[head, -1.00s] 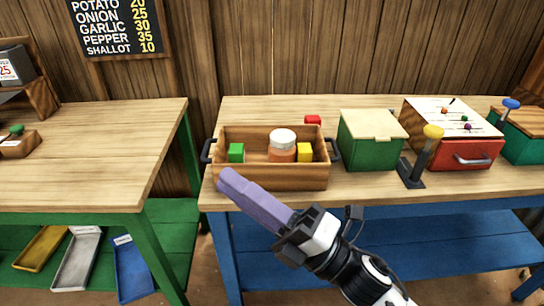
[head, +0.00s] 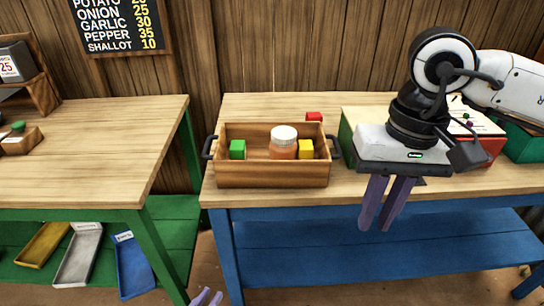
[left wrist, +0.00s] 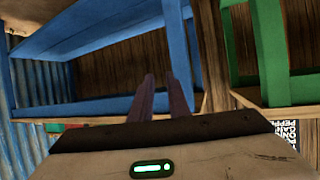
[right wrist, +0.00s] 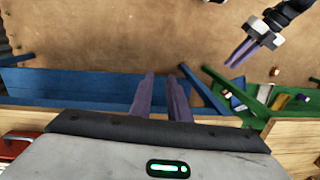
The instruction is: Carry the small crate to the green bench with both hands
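The small wooden crate (head: 272,174) stands on the wooden top of the blue bench (head: 224,197), with dark handles at its left and right ends. It holds a green cube (head: 237,150), a white-lidded jar (head: 283,146) and a yellow cube (head: 306,150). The green bench (head: 85,160) stands to the left across a gap. My right gripper (head: 376,226) is right of the crate, pointing down before the bench's front edge, open and empty. My left gripper (head: 207,297) shows only its fingertips at the bottom edge, low in front of the crate; it also shows in the right wrist view (right wrist: 233,62), open and empty.
A red cube (head: 314,116) lies behind the crate. My right arm partly hides a green box (head: 347,130) and a red-fronted box (head: 492,150). Trays (head: 131,268) lie on the green bench's lower shelf. The green bench's near top is clear.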

